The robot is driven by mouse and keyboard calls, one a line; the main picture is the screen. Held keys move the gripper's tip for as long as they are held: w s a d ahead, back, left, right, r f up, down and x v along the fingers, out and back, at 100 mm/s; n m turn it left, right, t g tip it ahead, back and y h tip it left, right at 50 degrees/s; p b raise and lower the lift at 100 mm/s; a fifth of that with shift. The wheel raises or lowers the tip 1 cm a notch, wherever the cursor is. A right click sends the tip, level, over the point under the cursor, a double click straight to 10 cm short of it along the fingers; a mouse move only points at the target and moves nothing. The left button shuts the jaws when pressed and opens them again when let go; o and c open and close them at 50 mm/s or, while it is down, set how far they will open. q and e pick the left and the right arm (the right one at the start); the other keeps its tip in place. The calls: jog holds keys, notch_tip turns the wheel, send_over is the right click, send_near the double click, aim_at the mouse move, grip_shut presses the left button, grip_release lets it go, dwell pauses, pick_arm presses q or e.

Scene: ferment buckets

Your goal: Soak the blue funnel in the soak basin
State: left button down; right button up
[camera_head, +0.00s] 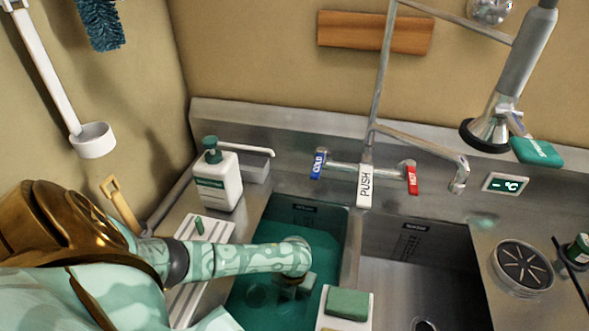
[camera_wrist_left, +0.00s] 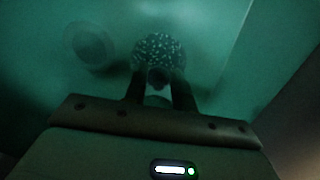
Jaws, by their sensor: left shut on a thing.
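The soak basin (camera_head: 245,310) is the left sink, filled with teal liquid. My left gripper (camera_head: 291,289) points down into it, its fingers at or under the surface. In the left wrist view my left gripper (camera_wrist_left: 158,90) is shut on a dark stub of a round, pale-speckled thing (camera_wrist_left: 158,50) in the murky liquid. I cannot make out its colour or tell whether it is the blue funnel. No blue funnel shows clearly elsewhere. My right gripper is not in view.
A round shape (camera_wrist_left: 90,45) shows in the liquid beside the held thing. A green sponge (camera_head: 348,303) sits on a white holder at the basin's right. A soap bottle (camera_head: 218,180), ribbed white board (camera_head: 207,226) and tap (camera_head: 367,165) stand around it.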

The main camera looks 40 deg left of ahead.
pick_arm(q)
jog(key=shift+f, duration=0.5)
jog(key=shift+s+d, duration=0.1)
jog(key=shift+s, duration=0.1)
jog(key=shift+w+a, duration=0.15)
jog(key=shift+a, duration=0.05)
jog(key=c, duration=1.1)
grip_release()
jog(key=shift+w, duration=0.15)
jog(key=shift+o, duration=0.2)
jog(key=shift+w+a+f, duration=0.1)
jog(key=shift+w+a, duration=0.05)
jog(key=shift+w, duration=0.05)
jog(key=o, duration=1.1)
jog(key=shift+c, duration=0.2)
jog(key=shift+r, duration=0.2)
